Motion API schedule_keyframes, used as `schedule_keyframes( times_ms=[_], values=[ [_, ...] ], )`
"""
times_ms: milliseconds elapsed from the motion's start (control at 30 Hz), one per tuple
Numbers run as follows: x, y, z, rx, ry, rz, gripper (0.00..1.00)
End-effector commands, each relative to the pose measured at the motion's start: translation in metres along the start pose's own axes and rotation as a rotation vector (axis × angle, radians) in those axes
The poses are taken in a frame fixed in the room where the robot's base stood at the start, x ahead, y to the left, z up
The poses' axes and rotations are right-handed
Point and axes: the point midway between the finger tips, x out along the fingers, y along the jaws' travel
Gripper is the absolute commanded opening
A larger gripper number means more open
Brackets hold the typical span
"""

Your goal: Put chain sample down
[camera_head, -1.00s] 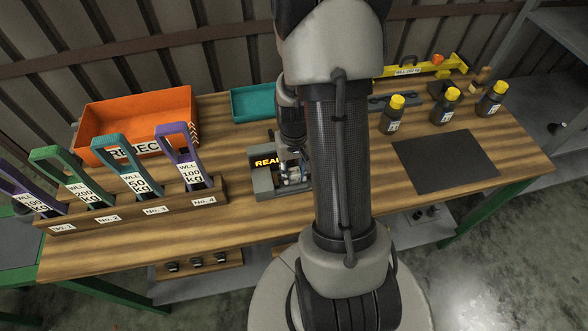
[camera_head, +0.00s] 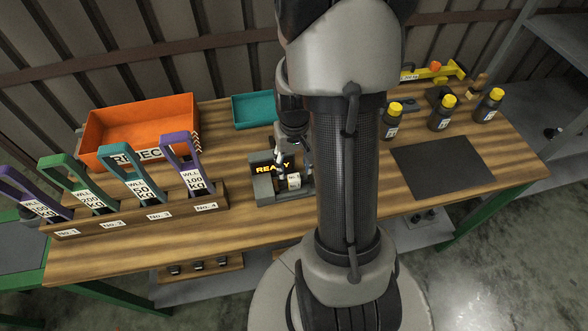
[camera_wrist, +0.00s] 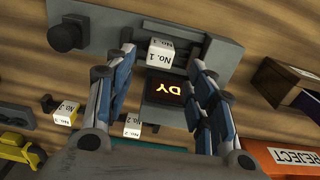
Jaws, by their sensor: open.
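The chain sample, a small white block marked No. 1 (camera_wrist: 160,55), sits on the grey test device (camera_wrist: 190,35) in the wrist view. In the head view the white block (camera_head: 294,181) rests at the right of the lit READY display (camera_head: 271,168). My gripper (camera_wrist: 162,60) is open, with one blue-padded finger on each side of the block and gaps between. In the head view my gripper (camera_head: 281,156) is just above the device, partly hidden by my arm.
An orange reject bin (camera_head: 140,130) and a teal tray (camera_head: 254,110) stand behind. A rack of labelled slings (camera_head: 135,213) is at left. Yellow-capped bottles (camera_head: 440,113) and a dark mat (camera_head: 441,168) are at right. Two other labelled white blocks (camera_wrist: 66,112) show in the wrist view.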

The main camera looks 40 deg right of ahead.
Motion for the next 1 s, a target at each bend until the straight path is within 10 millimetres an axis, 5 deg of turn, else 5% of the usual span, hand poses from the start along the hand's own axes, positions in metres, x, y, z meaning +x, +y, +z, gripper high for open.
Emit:
schedule_keyframes(
  times_ms=[100, 367, 567, 800, 1000],
  values=[
    [-0.029, 0.000, -0.001, 0.000, 0.003, 0.000, 0.50],
    [-0.058, -0.001, 0.000, -0.001, 0.001, 0.000, 0.50],
    [-0.100, -0.028, 0.008, -0.072, 0.057, -0.001, 0.50],
    [-0.189, -0.091, 0.066, -0.269, 0.200, -0.026, 0.50],
    [-0.234, -0.119, 0.131, -0.426, 0.308, -0.069, 0.50]
  ],
)
